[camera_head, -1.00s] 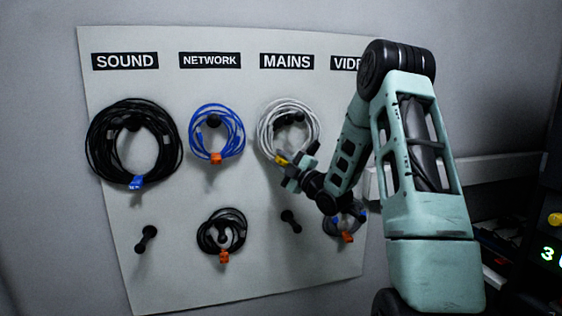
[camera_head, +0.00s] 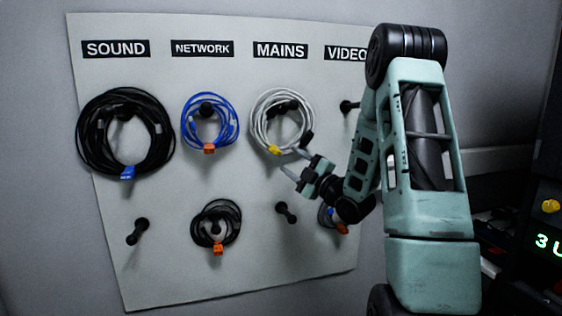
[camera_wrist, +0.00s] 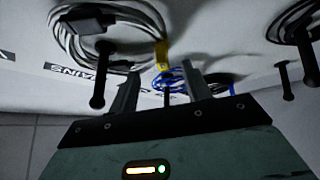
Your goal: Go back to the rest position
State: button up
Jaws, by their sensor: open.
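My gripper (camera_head: 296,158) is open and empty, in front of the board, just below and right of the white cable coil (camera_head: 257,132). The white coil hangs on a peg under the MAINS label (camera_head: 280,51) and has a yellow tie (camera_head: 274,149). In the wrist view my two fingers (camera_wrist: 160,95) stand apart with nothing gripped between them. The white coil (camera_wrist: 72,38) shows there at the upper left, clear of the fingers. My arm hides part of the board's right side.
The board (camera_head: 170,250) also carries a black coil (camera_head: 86,140) under SOUND, a blue coil (camera_head: 185,125) under NETWORK, and a small black coil (camera_head: 198,225) on the lower row. Bare pegs (camera_head: 138,231) stick out. Another coil (camera_head: 326,217) is partly hidden behind my arm. Equipment (camera_head: 545,190) stands at the right.

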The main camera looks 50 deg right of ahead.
jog(key=b+v, duration=0.2)
jog(key=v, duration=0.7)
jog(key=shift+a, duration=0.1)
jog(key=w+a+f+m+g+y, duration=0.1)
jog(key=w+a+f+g, duration=0.15)
jog(key=w+a, duration=0.3)
jog(key=w+a+f+m+g+y, duration=0.1)
jog(key=w+a+f+g, duration=0.15)
jog(key=w+a, duration=0.35)
jog(key=a+f+m+g, duration=0.1)
jog(key=a+f+g, duration=0.15)
jog(key=a, duration=0.45)
jog(key=a+f+g, duration=0.1)
jog(key=a+g, duration=0.2)
jog(key=a, duration=0.4)
jog(key=s+a+f+m+g, duration=0.1)
jog(key=s+a+f+g, duration=0.15)
jog(key=s+a, duration=0.5)
jog(key=s+a+g, duration=0.4)
jog(key=s+a, duration=0.2)
jog(key=s, duration=0.4)
jog(key=s+a+m+g+p, duration=0.1)
jog(key=s+a+g, duration=0.3)
jog(key=s, duration=0.6)
jog(key=shift+s+a+g+h, duration=0.3)
jog(key=shift+s+a, duration=0.05)
jog(key=shift+a, duration=0.85)
